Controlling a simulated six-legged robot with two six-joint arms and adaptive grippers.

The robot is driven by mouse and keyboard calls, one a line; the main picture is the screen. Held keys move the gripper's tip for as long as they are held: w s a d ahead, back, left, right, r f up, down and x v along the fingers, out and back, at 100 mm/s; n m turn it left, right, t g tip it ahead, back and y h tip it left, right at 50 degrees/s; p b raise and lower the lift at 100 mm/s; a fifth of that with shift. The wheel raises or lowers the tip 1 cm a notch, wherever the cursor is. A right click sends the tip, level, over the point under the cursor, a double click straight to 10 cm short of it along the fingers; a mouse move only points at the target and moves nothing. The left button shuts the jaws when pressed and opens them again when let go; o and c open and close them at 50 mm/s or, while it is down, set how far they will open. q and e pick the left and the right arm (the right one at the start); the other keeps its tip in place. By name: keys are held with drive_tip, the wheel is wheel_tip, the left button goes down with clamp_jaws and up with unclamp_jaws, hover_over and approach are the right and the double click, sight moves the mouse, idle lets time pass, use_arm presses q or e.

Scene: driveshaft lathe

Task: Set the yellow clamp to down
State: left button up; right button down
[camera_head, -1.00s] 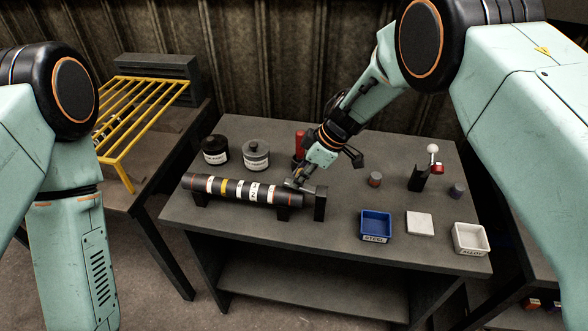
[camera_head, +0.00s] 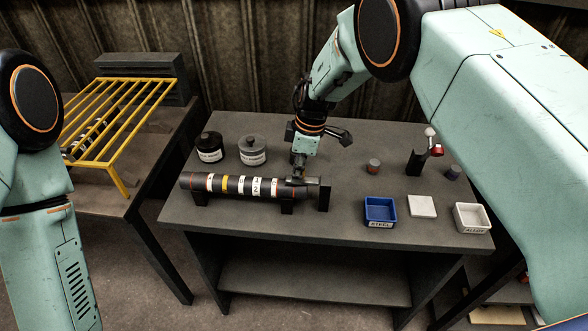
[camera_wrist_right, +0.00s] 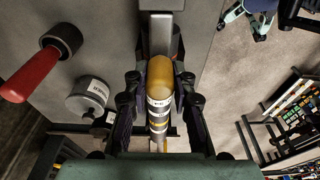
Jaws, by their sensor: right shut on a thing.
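The yellow clamp (camera_wrist_right: 160,72) shows in the right wrist view as a rounded yellow-orange piece between my right fingers, over the banded end of the dark shaft. My right gripper (camera_wrist_right: 158,82) is shut on it. In the head view my right gripper (camera_head: 299,176) points steeply down at the right end of the shaft (camera_head: 238,187), beside the dark end block (camera_head: 324,196). The clamp is hidden there behind the gripper. The shaft lies level on its supports. My left gripper is out of view; only my left arm shows.
A blue tray (camera_head: 380,211), a white pad (camera_head: 422,206) and a white tray (camera_head: 471,218) lie at the front right. A black stand with a red part (camera_head: 436,151) is behind them. A yellow grate (camera_head: 118,115) is at left.

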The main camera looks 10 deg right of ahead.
sight(306, 180)
drive_tip(key=shift+s+f, duration=0.2)
drive_tip(key=c, duration=1.4)
unclamp_jaws()
drive_tip(key=shift+c, duration=0.2)
drive_tip(key=o, duration=0.3)
drive_tip(key=shift+w, duration=0.15)
drive_tip(key=shift+o, duration=0.2)
drive_tip(key=shift+r, duration=0.2)
wheel_tip(306, 180, up, 12)
drive_tip(key=d, duration=0.2)
drive_tip(key=shift+s+f, duration=0.2)
drive_tip(key=shift+s, duration=0.05)
